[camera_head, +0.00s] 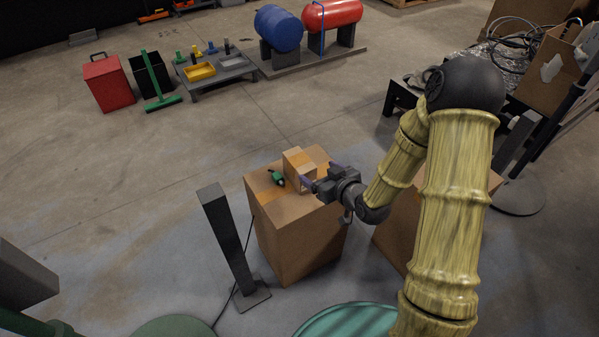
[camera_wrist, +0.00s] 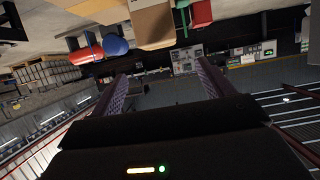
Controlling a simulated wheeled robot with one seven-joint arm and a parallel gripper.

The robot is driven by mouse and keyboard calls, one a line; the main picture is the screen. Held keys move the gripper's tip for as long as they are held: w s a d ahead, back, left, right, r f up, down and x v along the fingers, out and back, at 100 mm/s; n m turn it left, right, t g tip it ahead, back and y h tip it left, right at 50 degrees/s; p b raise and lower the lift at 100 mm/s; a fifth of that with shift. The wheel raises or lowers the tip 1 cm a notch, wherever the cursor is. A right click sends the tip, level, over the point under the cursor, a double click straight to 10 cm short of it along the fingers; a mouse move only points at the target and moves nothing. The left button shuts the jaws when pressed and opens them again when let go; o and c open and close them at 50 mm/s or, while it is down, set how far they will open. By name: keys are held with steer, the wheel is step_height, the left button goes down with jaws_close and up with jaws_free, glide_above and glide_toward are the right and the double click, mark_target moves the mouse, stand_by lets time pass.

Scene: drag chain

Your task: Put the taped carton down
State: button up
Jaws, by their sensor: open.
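The taped carton (camera_head: 297,161) is a small tan cardboard box with a tape strip. It stands on top of a large cardboard box (camera_head: 295,238) in the head view. My gripper (camera_head: 319,178) is at the carton's right side, with its fingers pointing left towards it. The fingers are apart. In the wrist view my gripper (camera_wrist: 163,75) is open with nothing between its fingers. A tan box face (camera_wrist: 153,24) at the top of that view looks like the carton, outside the fingers. I cannot tell whether a finger touches the carton.
A small green and black item (camera_head: 278,178) lies left of the carton on the large box. A dark post (camera_head: 228,240) stands close on the left. Another cardboard box (camera_head: 398,230) is on the right, partly behind my arm. Open floor (camera_head: 160,210) lies to the left.

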mark_target(300, 161)
steer(key=b+x, duration=0.1)
steer(key=x, duration=0.6)
steer(key=b+x, duration=0.2)
steer(key=x, duration=0.3)
steer(key=shift+s+f, duration=0.1)
steer(key=shift+f, duration=0.1)
steer(key=shift+a, duration=0.15)
steer(key=shift+w+d, duration=0.2)
steer(key=shift+a, duration=0.1)
steer(key=c, duration=1.3)
step_height(300, 161, up, 10)
steer(key=p, duration=0.3)
